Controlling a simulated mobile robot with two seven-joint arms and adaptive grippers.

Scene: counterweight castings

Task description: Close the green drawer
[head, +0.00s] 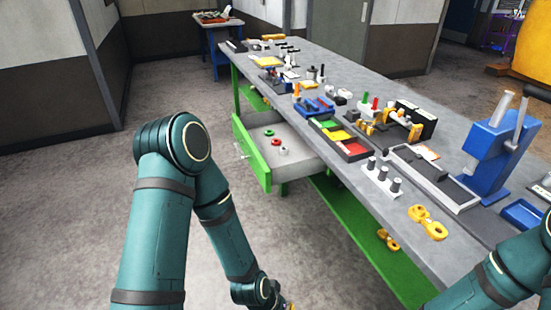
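The green drawer (250,153) is pulled out from the left side of the long workbench, with its green front facing left toward the open floor. A small light handle (240,151) sits on that front. Inside the grey tray lie a green ring (269,133), a red ring (276,142) and a small whitish part (283,151). My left arm reaches down in front of the drawer, apart from it in the picture, and its gripper is cut off by the bottom edge. My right arm shows only at the lower right corner, and its gripper is out of view.
The grey workbench (330,165) carries many small parts, a colored bin tray (340,138) and a blue press (492,150). A green lower shelf (370,245) runs beneath it. The floor (90,210) left of the drawer is clear. A small blue table (214,26) stands at the back.

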